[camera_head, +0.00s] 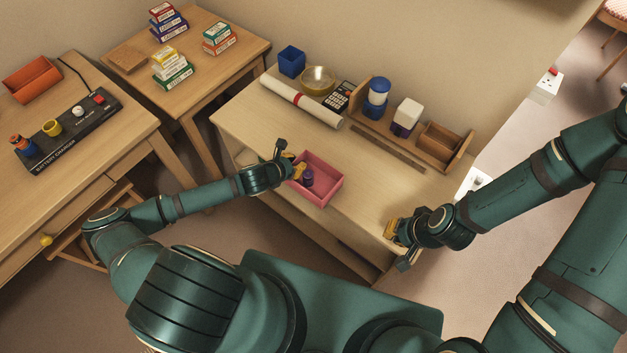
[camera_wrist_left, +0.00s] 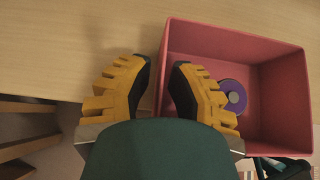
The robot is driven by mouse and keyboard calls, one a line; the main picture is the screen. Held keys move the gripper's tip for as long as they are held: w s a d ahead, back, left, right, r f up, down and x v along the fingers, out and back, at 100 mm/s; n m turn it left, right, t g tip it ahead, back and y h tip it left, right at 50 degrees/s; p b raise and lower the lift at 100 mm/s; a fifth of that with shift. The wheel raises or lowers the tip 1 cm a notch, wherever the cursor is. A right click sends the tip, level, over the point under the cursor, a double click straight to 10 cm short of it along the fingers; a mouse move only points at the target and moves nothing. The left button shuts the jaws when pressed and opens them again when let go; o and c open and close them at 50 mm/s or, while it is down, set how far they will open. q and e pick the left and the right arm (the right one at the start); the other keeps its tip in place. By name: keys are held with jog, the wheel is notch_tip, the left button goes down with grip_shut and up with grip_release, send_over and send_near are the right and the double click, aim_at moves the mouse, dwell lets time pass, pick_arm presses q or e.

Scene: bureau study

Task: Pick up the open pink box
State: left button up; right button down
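The open pink box (camera_head: 333,188) lies near the front edge of the light wooden desk, with a small purple object (camera_head: 308,178) inside it. My left gripper (camera_head: 298,169) is at the box's left side. In the left wrist view its two yellow-padded fingers (camera_wrist_left: 160,70) are apart, one outside and one inside the left wall of the pink box (camera_wrist_left: 235,42). A gap shows between the fingers, with the wall running through it. The purple object (camera_wrist_left: 233,96) sits beside the inner finger. My right gripper (camera_head: 391,230) hovers by the desk's right front edge; its finger opening is unclear.
Behind the box are a rolled white sheet (camera_head: 300,103), a calculator (camera_head: 338,96) and a wooden organiser (camera_head: 440,142) with containers. The desk between the box and my right gripper is clear. A table with a battery charger (camera_head: 72,130) stands at left.

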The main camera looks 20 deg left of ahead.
pick_arm(q)
grip_shut()
jog(key=shift+r, duration=0.1)
